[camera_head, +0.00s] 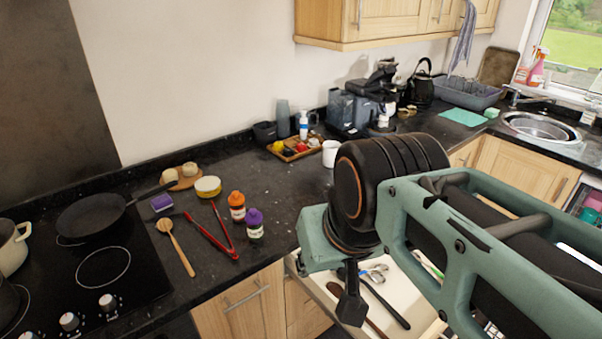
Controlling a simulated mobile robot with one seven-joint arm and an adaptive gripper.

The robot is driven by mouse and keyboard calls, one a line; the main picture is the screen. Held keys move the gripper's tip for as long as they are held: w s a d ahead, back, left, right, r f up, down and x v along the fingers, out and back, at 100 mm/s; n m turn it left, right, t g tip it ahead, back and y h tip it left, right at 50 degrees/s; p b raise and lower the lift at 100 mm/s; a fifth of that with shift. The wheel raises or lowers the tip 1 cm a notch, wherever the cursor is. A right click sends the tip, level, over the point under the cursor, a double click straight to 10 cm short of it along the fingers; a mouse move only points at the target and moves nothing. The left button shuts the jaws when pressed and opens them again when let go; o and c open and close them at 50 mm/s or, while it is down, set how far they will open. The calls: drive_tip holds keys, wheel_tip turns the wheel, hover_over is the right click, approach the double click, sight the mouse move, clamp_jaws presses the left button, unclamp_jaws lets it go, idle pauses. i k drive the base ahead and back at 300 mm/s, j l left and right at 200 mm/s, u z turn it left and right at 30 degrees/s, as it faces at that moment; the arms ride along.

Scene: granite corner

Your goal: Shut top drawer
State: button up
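The top drawer (401,276) stands pulled out below the counter's front edge, right of the wooden cabinet doors. Its white inside holds spoons and other utensils with dark handles. My arm covers much of its right side, and most of its front panel is hidden or out of the picture. My gripper (351,306) points down over the left part of the drawer, in front of the utensils. I see its dark finger parts edge-on, so its opening does not show. Whether it touches the drawer is unclear.
The dark counter (290,205) carries red tongs (212,238), a wooden spoon (176,249), two small jars and a wooden tray (292,152) of items. A frying pan (92,217) sits on the hob at left. A sink (541,127) is at far right.

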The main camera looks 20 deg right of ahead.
sight(398, 291)
drive_tip(key=k+l+z, duration=0.1)
drive_tip(key=z, duration=0.3)
drive_tip(key=l+z, duration=0.55)
drive_tip(key=z, duration=0.3)
drive_tip(key=k, duration=0.05)
